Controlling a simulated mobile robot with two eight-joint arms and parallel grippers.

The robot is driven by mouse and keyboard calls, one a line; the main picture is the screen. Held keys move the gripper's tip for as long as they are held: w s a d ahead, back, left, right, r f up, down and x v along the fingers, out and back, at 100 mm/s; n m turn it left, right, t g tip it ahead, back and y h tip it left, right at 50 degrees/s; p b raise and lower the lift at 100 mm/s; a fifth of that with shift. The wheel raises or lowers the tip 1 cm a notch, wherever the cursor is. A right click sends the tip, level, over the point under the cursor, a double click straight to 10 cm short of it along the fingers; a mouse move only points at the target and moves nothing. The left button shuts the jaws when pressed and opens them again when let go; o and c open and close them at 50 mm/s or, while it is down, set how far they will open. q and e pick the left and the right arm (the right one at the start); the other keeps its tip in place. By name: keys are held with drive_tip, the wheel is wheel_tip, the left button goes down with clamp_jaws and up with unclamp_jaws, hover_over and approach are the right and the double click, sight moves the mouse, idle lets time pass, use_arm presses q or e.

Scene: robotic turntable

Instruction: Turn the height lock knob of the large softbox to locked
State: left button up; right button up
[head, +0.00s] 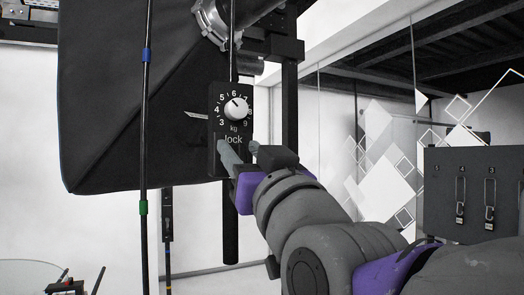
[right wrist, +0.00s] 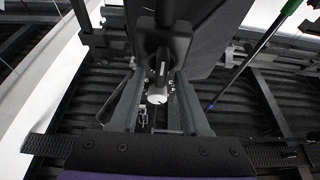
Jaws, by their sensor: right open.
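The panel sits on the stand of the large black softbox (head: 120,110). The direction of the knob's pointer is too small to read surely. My right gripper (head: 240,153) is open and empty, just below the knob in the head view and apart from it. In the right wrist view, the white knob (right wrist: 157,96) shows in the gap between the fingers (right wrist: 160,74). My left gripper is in neither view.
A thin stand pole (head: 146,120) with blue and green bands runs left of the panel. A glass partition with white diamond shapes (head: 390,160) is behind. A round glass surface (head: 30,268) shows lower left.

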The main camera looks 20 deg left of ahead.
drive_tip(key=shift+d, duration=0.1)
drive_tip(key=shift+s, duration=0.1)
drive_tip(key=shift+c, duration=0.6)
clamp_jaws()
